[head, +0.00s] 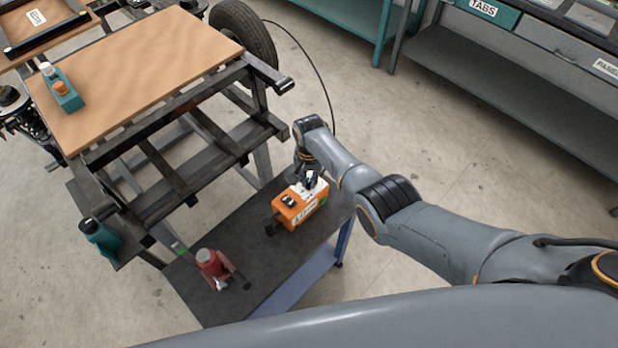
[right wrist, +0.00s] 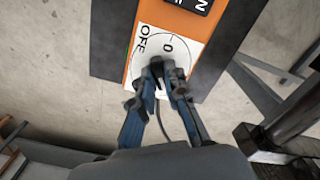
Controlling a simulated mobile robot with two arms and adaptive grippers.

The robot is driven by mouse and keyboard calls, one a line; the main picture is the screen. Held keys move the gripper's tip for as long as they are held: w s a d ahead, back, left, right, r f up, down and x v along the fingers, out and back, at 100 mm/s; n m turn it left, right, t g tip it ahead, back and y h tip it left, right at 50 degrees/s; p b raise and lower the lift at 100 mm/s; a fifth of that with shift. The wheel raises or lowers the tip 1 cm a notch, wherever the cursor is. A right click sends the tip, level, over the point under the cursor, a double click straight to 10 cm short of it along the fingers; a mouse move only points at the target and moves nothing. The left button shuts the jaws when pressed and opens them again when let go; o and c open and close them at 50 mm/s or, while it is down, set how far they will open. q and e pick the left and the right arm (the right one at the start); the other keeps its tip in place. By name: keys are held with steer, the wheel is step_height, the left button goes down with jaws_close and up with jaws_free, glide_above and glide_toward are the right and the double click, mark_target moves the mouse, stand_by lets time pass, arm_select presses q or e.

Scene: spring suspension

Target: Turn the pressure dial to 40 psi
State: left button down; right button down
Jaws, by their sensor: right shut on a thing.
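The orange compressor box (head: 296,208) stands on the dark lower shelf in the head view. In the right wrist view the box shows as an orange strip with a white dial face (right wrist: 185,48), with a thin curved line, a "0" and the letters "OFF" on it. My right gripper (head: 309,176) reaches the top of the box. In the right wrist view its fingers (right wrist: 168,72) are closed together over the dial face, on the pressure dial's knob. The fingers hide most of the knob, so its pointer and setting cannot be read. My left gripper is not in view.
A black switch (right wrist: 190,4) sits beside the dial face. A red bottle jack (head: 212,264) stands on the dark shelf (head: 200,300). A wooden-topped frame (head: 140,70) with a wheel (head: 243,30) is at the left. A black hose (head: 318,62) runs from the wheel. A grey bench (head: 500,80) is at the right.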

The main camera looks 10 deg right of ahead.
mark_target(309, 181)
steer(key=m, duration=0.6)
steer(key=shift+r+m, duration=0.1)
steer(key=shift+m, duration=0.3)
stand_by(1.4)
steer(key=c, duration=1.4)
jaws_free()
steer(key=shift+o, duration=0.2)
step_height(309, 181, up, 12)
